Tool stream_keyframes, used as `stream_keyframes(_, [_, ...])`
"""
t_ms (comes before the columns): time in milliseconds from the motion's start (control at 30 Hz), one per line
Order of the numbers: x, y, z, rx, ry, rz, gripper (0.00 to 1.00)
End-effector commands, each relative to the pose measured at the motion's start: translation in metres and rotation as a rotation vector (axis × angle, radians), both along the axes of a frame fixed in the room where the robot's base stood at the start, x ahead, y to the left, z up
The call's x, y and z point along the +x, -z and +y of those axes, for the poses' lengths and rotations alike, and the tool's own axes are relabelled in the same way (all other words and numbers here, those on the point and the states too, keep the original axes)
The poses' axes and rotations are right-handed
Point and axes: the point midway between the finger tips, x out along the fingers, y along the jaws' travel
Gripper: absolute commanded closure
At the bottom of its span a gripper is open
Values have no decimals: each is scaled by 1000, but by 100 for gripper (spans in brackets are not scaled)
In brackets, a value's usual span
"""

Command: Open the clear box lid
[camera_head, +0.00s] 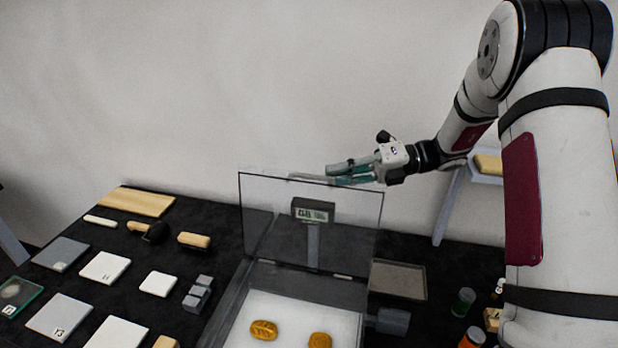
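The clear box lid (262,208) stands roughly upright at the back of the box, a transparent panel with dark edges. The open box (232,305) below has a white floor with two small golden pieces, one on the left (263,330) and one on the right (320,340). My gripper (322,174) is at the lid's top edge, its fingers pointing left and roughly level. I cannot tell whether it touches the lid, or how far apart its fingers are. No object shows between the fingers.
A small digital display on a post (313,211) shows through the lid. White and grey tiles (104,267), a brush (148,230) and wooden blocks lie on the black table at left. A grey tray (398,279) and small jars (463,301) are at right.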

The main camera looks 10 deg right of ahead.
Motion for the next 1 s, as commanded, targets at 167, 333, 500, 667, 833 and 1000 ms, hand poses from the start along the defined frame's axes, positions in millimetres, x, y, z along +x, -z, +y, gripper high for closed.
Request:
stream_keyframes(167, [-3, 2, 29, -1, -4, 2, 83])
stream_keyframes(333, [-2, 6, 49, -1, -3, 1, 83])
stream_keyframes(500, [-1, 8, 57, -2, -2, -1, 83])
stream_keyframes(667, [0, 9, 58, -2, -2, -1, 83])
stream_keyframes(833, [0, 9, 57, -2, -2, -1, 100])
stream_keyframes(1000, [0, 9, 57, -1, -1, -1, 100])
